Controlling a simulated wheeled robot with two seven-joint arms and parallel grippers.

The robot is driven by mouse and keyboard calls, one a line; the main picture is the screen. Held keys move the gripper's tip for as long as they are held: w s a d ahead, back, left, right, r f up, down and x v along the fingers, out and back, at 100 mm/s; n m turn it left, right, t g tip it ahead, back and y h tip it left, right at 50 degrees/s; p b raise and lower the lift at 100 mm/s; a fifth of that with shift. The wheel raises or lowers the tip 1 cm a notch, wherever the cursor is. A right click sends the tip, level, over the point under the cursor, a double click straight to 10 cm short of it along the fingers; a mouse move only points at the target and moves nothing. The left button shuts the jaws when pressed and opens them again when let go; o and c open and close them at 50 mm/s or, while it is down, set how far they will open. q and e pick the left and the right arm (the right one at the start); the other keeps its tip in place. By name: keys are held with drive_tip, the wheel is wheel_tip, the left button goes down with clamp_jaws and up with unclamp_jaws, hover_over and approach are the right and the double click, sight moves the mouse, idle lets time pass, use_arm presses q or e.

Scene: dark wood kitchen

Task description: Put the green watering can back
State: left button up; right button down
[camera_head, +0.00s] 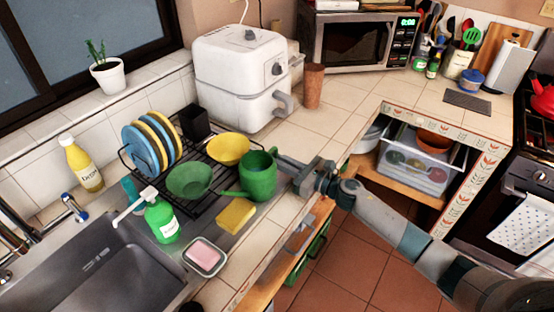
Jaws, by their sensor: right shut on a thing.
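The green watering can (260,178) is upright at the counter's front edge, by the right end of the dish rack (178,205). Its spout points left, towards the rack and the yellow sponge. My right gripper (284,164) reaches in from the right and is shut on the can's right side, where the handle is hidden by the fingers. I cannot tell whether the can's base touches the counter. My left gripper is out of view.
The rack holds plates (151,150), a green bowl (189,181) and a yellow bowl (228,149). A yellow sponge (236,217), green soap bottle (161,220) and soap dish (204,257) stand near the sink (90,268).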

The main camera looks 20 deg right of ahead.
drive_tip(key=c, duration=1.8)
unclamp_jaws()
drive_tip(key=shift+f, duration=0.1)
drive_tip(key=shift+c, duration=0.2)
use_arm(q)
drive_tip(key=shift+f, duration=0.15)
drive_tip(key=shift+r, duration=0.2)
use_arm(e)
drive_tip(key=shift+r, duration=0.2)
